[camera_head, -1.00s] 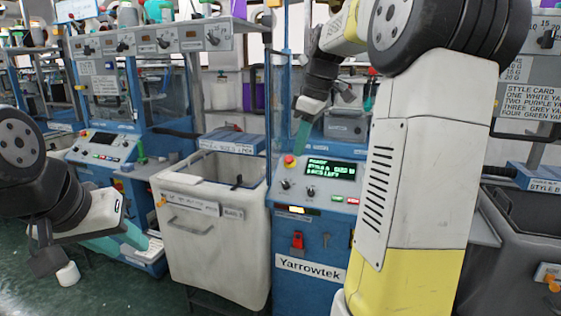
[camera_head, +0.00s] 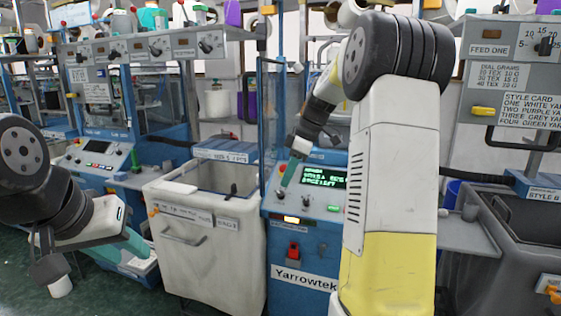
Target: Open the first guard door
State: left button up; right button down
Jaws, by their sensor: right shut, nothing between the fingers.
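The blue Yarrowtek machine (camera_head: 303,278) stands in the middle, with a sloped control panel bearing a lit green-text screen (camera_head: 323,177), knobs and small buttons. A clear guard panel in a blue frame (camera_head: 263,105) stands upright above its left side; my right arm hides much of the space behind. My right gripper (camera_head: 288,174) has teal fingers, shut and empty, pointing down at the panel's upper left, beside the screen. They overlap the panel in view; contact cannot be told. My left gripper (camera_head: 132,245) is low at left, in front of the neighbouring machine; its teal fingers' gap is unclear.
A pale bin (camera_head: 212,260) stands left of the Yarrowtek machine. Another blue machine (camera_head: 100,160) with its own panel is further left. A dark grey bin (camera_head: 530,225) and a style card (camera_head: 525,110) are at right. Green floor shows at lower left.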

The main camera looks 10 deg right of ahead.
jog(key=shift+w+a+r, duration=0.1)
jog(key=shift+w+a, duration=0.25)
jog(key=shift+a, duration=0.55)
jog(key=shift+w+a+r, duration=0.1)
jog(key=shift+w+a, duration=0.25)
jog(key=shift+a, duration=0.5)
jog(key=shift+a, duration=0.1)
